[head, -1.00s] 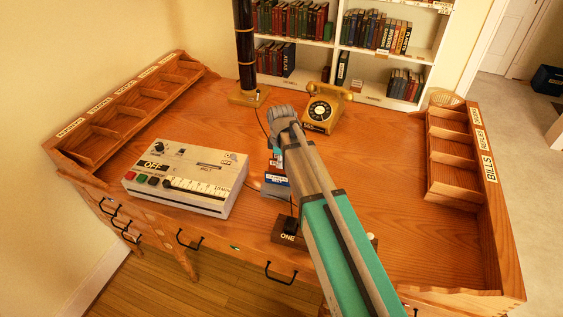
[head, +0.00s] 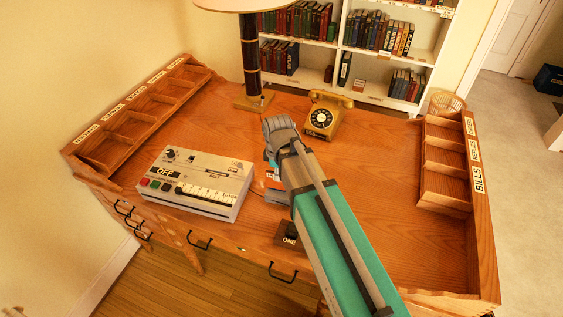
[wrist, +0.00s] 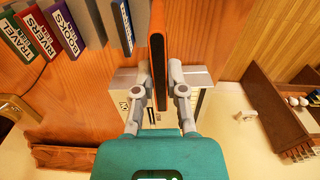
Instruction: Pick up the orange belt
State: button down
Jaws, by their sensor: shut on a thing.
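In the wrist view, my gripper (wrist: 159,78) is shut on the orange belt (wrist: 157,42), a thin upright slab with an orange edge and a dark side. The fingers press on it from both sides. In the head view, my gripper (head: 279,128) is above the middle of the desk, and I cannot make out the belt there. Whether the belt is clear of everything beneath it is not plain.
Labelled slabs, including a green (wrist: 14,38), a red (wrist: 37,32) and a purple one (wrist: 62,28), stand left in the wrist view. A cream machine (head: 197,182) reading OFF, a yellow telephone (head: 327,115) and a lamp (head: 251,65) stand on the desk (head: 390,190). The desk's right middle is clear.

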jog(key=shift+s+a+r+p, duration=0.15)
jog(key=shift+s+r, duration=0.1)
jog(key=shift+s, duration=0.3)
jog(key=shift+s+a+r+p, duration=0.1)
jog(key=shift+s+r+p, duration=0.1)
jog(key=shift+s, duration=0.3)
jog(key=shift+s+a+r+p, duration=0.1)
jog(key=shift+s+r, duration=0.15)
jog(key=shift+s, duration=0.3)
jog(key=shift+w+a, duration=0.1)
jog(key=shift+w, duration=0.05)
jog(key=w+a, duration=0.6)
jog(key=a, duration=0.5)
jog(key=w+a, duration=0.7)
jog(key=a, duration=0.4)
jog(key=shift+w+r+p, duration=0.2)
jog(key=shift+r+p, duration=0.15)
jog(key=shift+d+f, duration=0.1)
jog(key=shift+f+b, duration=2.45)
jog(key=shift+b, duration=0.05)
jog(key=shift+f+b, duration=2.6)
jog(key=shift+b, duration=0.05)
